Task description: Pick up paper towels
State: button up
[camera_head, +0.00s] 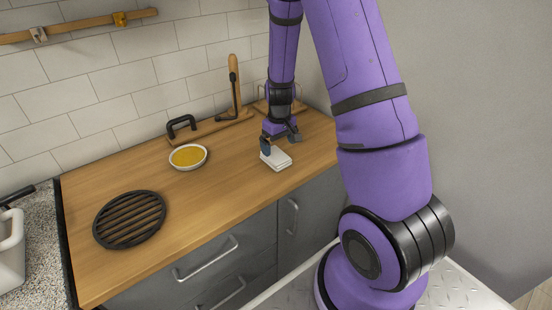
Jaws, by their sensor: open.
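A small white folded stack, which looks like the paper towels (277,161), lies flat on the wooden counter (225,200) toward its right part. My gripper (280,146) is directly over the stack, pointing down, with its fingers spread open. The fingertips are at or very near the stack's back part. I cannot tell whether they touch it. The gripper hides part of the stack's far edge.
A white bowl with yellow contents (188,157) and a round black grate (130,219) stand to the left. A black handle (181,126) and an upright wooden-handled item (234,85) are near the tiled wall. The counter's front middle is clear.

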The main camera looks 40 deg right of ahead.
aim_at(278, 157)
jog(key=shift+s+a+f, duration=0.1)
jog(key=shift+a+f, duration=0.05)
jog(key=shift+f, duration=1.2)
jog(key=shift+s+a+f, duration=0.1)
jog(key=shift+a+f, duration=0.05)
jog(key=shift+f, duration=1.2)
jog(key=c, duration=1)
jog(key=shift+r, duration=0.15)
